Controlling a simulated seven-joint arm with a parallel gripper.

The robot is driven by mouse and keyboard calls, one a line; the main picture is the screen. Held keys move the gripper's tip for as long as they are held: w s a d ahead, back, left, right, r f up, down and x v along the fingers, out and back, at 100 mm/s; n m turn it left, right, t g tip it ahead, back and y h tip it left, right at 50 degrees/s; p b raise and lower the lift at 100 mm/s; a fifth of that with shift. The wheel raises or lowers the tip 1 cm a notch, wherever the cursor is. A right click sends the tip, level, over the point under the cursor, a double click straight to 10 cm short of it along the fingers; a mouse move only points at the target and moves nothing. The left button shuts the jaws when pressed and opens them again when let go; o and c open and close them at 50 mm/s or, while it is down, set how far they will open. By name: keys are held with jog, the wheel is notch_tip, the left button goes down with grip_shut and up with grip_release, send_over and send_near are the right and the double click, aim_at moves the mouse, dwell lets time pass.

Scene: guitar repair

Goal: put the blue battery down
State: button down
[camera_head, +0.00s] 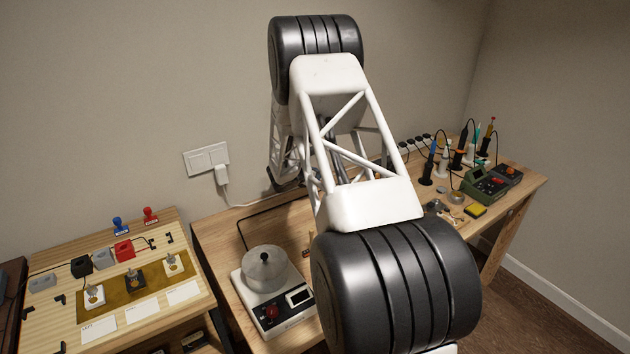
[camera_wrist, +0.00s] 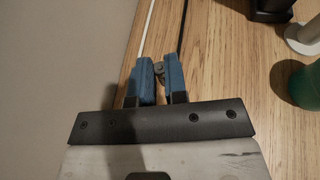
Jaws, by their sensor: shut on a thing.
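My gripper (camera_wrist: 160,72) shows in the wrist view with two blue-padded fingers, close together over a wooden bench top (camera_wrist: 218,72). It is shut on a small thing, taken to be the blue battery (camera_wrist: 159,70). Only a small grey part of it shows between the fingertips; the pads hide the rest, and no blue on it can be told apart from the pads. I cannot tell whether it touches the wood. In the head view my own arm hides the gripper and what it holds.
In the wrist view, a wall (camera_wrist: 60,60) is close on the left, with a white cable (camera_wrist: 147,27) and a black cable beyond the fingertips. A green round thing (camera_wrist: 305,88) and a white stand (camera_wrist: 299,40) are on the right. The head view shows a hotplate with a pot (camera_head: 266,270).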

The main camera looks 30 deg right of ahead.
jog(key=shift+w+d, duration=0.1)
jog(key=shift+w, duration=0.1)
jog(key=shift+w, duration=0.1)
jog(key=shift+w+d, duration=0.15)
jog(key=shift+w, duration=0.05)
jog(key=shift+w+f, duration=0.1)
jog(key=shift+f, duration=1.65)
jog(key=shift+f, duration=0.15)
jog(key=c, duration=1.1)
grip_release()
jog(key=shift+c, duration=0.2)
